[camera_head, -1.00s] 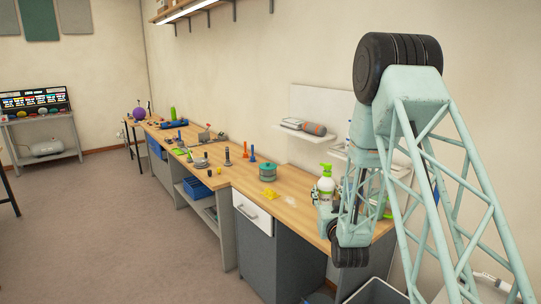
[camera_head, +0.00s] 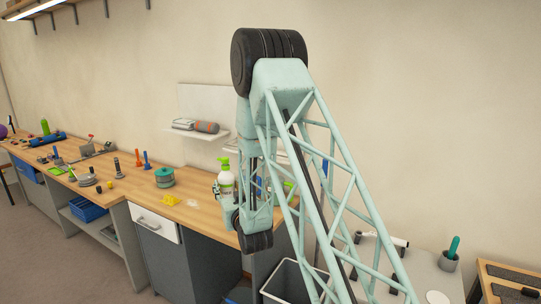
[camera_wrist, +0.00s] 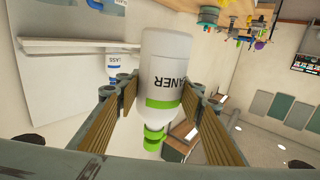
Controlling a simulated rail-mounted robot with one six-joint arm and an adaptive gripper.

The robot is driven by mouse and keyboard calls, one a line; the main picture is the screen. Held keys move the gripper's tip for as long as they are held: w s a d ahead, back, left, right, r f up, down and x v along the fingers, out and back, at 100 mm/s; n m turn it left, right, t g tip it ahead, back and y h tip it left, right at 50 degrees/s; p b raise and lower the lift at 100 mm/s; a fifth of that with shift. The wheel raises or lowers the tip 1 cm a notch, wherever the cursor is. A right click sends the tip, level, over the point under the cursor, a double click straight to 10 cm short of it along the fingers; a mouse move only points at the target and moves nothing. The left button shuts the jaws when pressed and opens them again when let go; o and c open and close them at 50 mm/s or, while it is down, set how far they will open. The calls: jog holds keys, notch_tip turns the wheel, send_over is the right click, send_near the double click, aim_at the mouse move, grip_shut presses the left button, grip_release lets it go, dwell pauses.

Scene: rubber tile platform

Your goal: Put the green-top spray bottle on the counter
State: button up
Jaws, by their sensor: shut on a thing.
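The green-top spray bottle (camera_wrist: 165,70) is white with a green band and a bright green head; the wrist view shows it upside down, with part of its lettering. My gripper (camera_wrist: 161,95) is shut on it, one padded finger on each side. In the head view the bottle (camera_head: 226,180) is upright at the near right part of the wooden counter (camera_head: 196,208). My arm and gripper hide its lower part, so I cannot tell whether its base touches the counter.
A green round container (camera_head: 165,177) and a yellow item (camera_head: 171,200) stand on the counter to the left, with bare wood nearby. A wall shelf (camera_head: 200,132) is behind. A grey bin (camera_head: 290,280) is below at the right. Tools crowd the counter's far left.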

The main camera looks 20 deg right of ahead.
jog(key=w+d+r+p, duration=0.2)
jog(key=w+d+r, duration=0.1)
jog(key=d, duration=0.7)
jog(key=w+d+r+h+p, duration=0.1)
jog(key=w+d+r+p, duration=0.2)
jog(key=d, duration=0.8)
jog(key=w+d+r+m+h+p, duration=0.1)
jog(key=w+d+r, duration=0.3)
jog(key=d, duration=0.7)
jog(key=shift+r+p, duration=0.7)
jog(key=shift+p, duration=0.1)
jog(key=shift+w, duration=0.2)
jog(key=w+d+f+p, duration=0.1)
jog(key=w, duration=1.2)
jog(key=shift+w+f+p, duration=0.15)
jog(key=shift+w+p, duration=0.15)
jog(key=shift+w, duration=0.05)
jog(key=shift+w+d+f+p, duration=0.1)
jog(key=shift+w+f+p, duration=0.2)
jog(key=shift+w+f, duration=0.7)
jog(key=shift+f+b, duration=0.5)
jog(key=shift+f, duration=0.2)
jog(key=shift+f, duration=0.15)
